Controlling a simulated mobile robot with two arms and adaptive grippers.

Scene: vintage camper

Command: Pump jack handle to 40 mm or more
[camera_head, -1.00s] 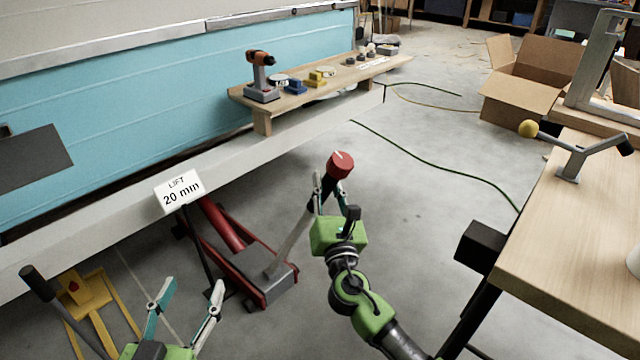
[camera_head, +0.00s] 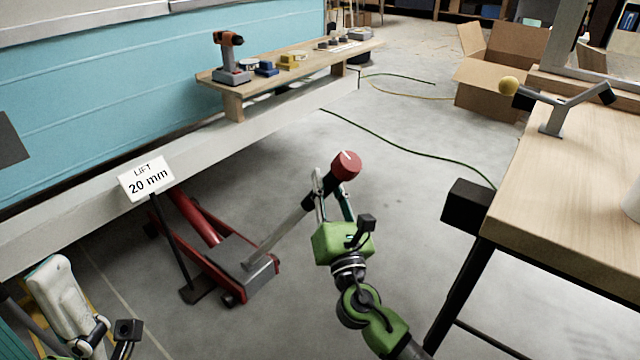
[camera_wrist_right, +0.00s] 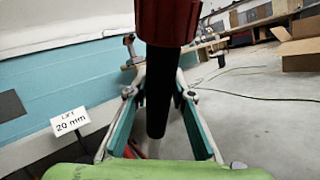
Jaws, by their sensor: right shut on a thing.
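The red floor jack (camera_head: 235,270) sits on the concrete under the camper's side. Its grey handle (camera_head: 283,238) slants up to the right and ends in a dark grip with a red knob (camera_head: 346,165). My right gripper (camera_head: 332,190) is shut on the handle's dark grip, just below the knob. The right wrist view shows the dark grip (camera_wrist_right: 158,100) between the two fingers, with the red knob (camera_wrist_right: 168,18) above. The sign (camera_head: 147,179) by the jack reads "LIFT 20 mm". My left gripper (camera_head: 75,335) is partly in view at the lower left; its fingertips are not clear.
A wooden shelf (camera_head: 235,103) with a drill (camera_head: 229,58) and small items juts from the camper. A workbench (camera_head: 560,190) stands at the right, with a cardboard box (camera_head: 490,80) behind. Green hose (camera_head: 400,149) crosses open floor.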

